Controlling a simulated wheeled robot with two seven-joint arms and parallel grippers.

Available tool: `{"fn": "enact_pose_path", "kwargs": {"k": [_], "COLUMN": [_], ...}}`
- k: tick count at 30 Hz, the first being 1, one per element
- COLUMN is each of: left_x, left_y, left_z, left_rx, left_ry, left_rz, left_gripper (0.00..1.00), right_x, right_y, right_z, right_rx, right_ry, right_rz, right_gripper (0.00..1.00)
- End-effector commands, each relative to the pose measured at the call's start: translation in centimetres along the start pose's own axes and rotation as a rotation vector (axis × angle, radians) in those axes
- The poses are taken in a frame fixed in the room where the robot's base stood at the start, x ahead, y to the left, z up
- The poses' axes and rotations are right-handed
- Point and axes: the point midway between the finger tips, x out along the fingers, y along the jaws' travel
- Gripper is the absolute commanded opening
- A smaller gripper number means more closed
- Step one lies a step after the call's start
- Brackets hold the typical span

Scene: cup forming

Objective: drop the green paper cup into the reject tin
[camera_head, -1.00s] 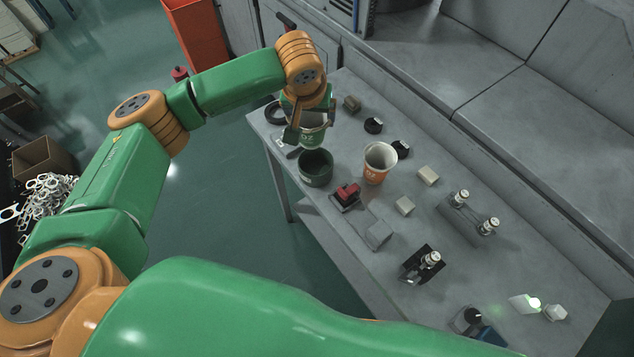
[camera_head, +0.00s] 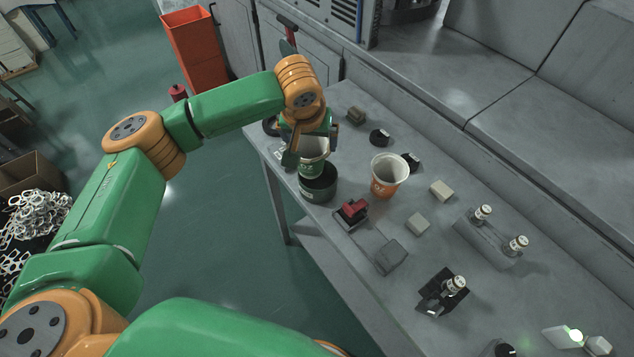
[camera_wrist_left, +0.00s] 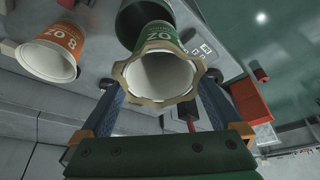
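The green paper cup (camera_head: 312,168), white inside, is between the fingers of my left gripper (camera_head: 312,146), near the table's far left corner. In the left wrist view the cup (camera_wrist_left: 160,36) has its open mouth toward the camera, with one finger on each side. A wavy beige ring surrounds its rim. The dark green reject tin (camera_head: 318,190) stands on the table, right below the cup. The cup's lower end overlaps the tin's mouth; I cannot tell how far inside it is. The tin (camera_wrist_left: 130,25) is partly hidden behind the cup in the wrist view. My right gripper is out of view.
An orange and white paper cup (camera_head: 385,182) stands just right of the tin. A red-topped block (camera_head: 353,210), small grey blocks (camera_head: 418,223) and black rings (camera_head: 380,137) lie nearby. A grey table (camera_head: 350,255) holds them. A red bin (camera_head: 195,50) stands on the floor behind.

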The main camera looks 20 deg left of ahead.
Motion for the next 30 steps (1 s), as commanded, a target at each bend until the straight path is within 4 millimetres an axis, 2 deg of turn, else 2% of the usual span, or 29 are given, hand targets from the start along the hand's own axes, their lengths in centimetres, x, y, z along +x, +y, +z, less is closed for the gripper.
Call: {"fn": "enact_pose_path", "kwargs": {"k": [8,15,18,30], "left_x": [-0.6,-5.5,-6.7,-7.1], "left_y": [0.1,0.1,0.0,0.0], "left_z": [0.0,0.0,0.0,0.0], "left_rx": [-0.001,0.000,0.000,0.000], "left_ry": [0.001,0.003,0.002,0.000], "left_rz": [0.003,0.003,0.002,0.000], "left_gripper": [1.00,1.00,1.00,1.00], "right_x": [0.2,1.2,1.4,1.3], "right_y": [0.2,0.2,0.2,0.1], "right_z": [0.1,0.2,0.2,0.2], "right_rx": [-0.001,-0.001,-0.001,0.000], "right_ry": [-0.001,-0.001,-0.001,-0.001], "right_rz": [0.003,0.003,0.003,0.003], "right_gripper": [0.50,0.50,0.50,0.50]}}
